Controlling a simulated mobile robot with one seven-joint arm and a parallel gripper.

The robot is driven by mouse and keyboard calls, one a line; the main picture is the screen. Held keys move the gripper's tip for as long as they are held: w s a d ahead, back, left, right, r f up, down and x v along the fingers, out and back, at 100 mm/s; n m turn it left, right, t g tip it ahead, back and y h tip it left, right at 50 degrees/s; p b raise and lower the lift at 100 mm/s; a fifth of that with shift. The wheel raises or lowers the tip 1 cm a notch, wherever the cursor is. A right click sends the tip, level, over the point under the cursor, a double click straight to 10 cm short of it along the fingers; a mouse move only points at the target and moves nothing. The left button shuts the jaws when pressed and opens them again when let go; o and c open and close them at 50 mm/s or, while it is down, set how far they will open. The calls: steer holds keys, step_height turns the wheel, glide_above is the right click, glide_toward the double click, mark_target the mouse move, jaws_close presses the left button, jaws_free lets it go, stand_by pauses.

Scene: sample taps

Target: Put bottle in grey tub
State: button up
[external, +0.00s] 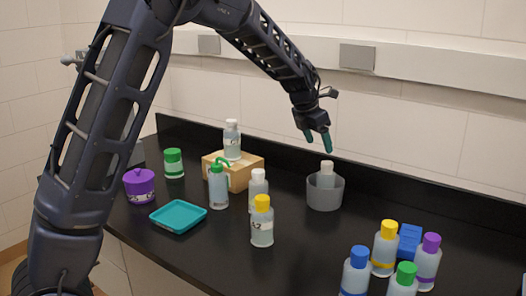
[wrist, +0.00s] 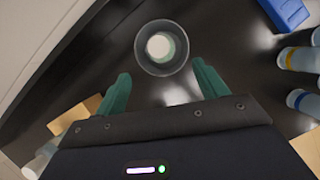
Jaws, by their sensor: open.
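The grey tub (external: 325,194) stands on the black counter near the back wall, right of centre in the external view. A bottle with a pale cap (external: 326,170) is upright inside it, its top showing above the rim. In the wrist view the tub (wrist: 140,58) is a round grey ring with the bottle's white cap (wrist: 160,47) in its middle. My gripper (external: 317,138) is above the tub, apart from the bottle. Its two green fingers are spread, with nothing between them; they also show in the wrist view (wrist: 160,88).
A teal tray (external: 178,217), a purple pot (external: 139,186) and a cardboard box (external: 240,176) with a bottle (external: 232,140) on top are on the left. Several capped bottles stand around a blue block (external: 409,241) at front right. Counter is clear between the tub and that group.

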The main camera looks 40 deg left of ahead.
steer(key=s+a+r+m, duration=0.2)
steer(key=s+r+m, duration=0.25)
steer(key=s, duration=0.45)
steer(key=s+a+r+m, duration=0.2)
steer(key=s+r+m, duration=0.25)
steer(key=s, duration=0.35)
steer(key=s+a+r+m, duration=0.2)
steer(key=s+r+m, duration=0.3)
steer(key=s, duration=0.4)
steer(key=s+a+f+m+y, duration=0.1)
steer(key=s+f+m, duration=0.1)
steer(key=s+m, duration=0.6)
steer(key=s+a+f+m, duration=0.1)
steer(key=s+m, duration=0.8)
steer(key=s, duration=0.9)
steer(key=shift+s+a+f+t+y, duration=0.3)
steer(key=shift+f+y, duration=0.1)
steer(key=shift+f, duration=0.1)
